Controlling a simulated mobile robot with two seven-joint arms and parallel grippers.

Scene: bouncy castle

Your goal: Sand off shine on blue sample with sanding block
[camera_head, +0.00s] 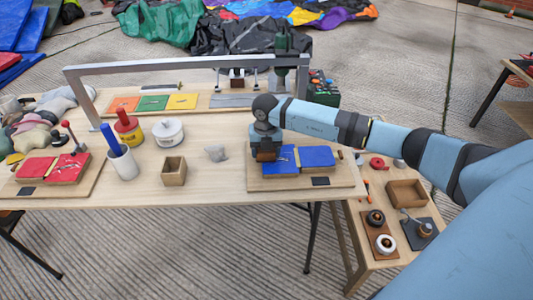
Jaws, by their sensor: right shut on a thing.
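The blue sample (318,157) lies on a wooden board at the right front of the table, as two blue pieces side by side. Its left piece has pale marks on it; the right one looks plain. My right gripper (266,147) points down over the left edge of the left piece. It is shut on the brown sanding block (266,156), which is low at that piece. The gripper hides part of the block, and I cannot tell whether the block touches the blue surface. My left gripper is not in view.
A red sample (68,168) on a board, a white cup (122,163) and a small wooden box (173,171) stand to the left. A grey metal frame (180,64) spans the table's back. A lower side table with a wooden tray (406,186) is at right.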

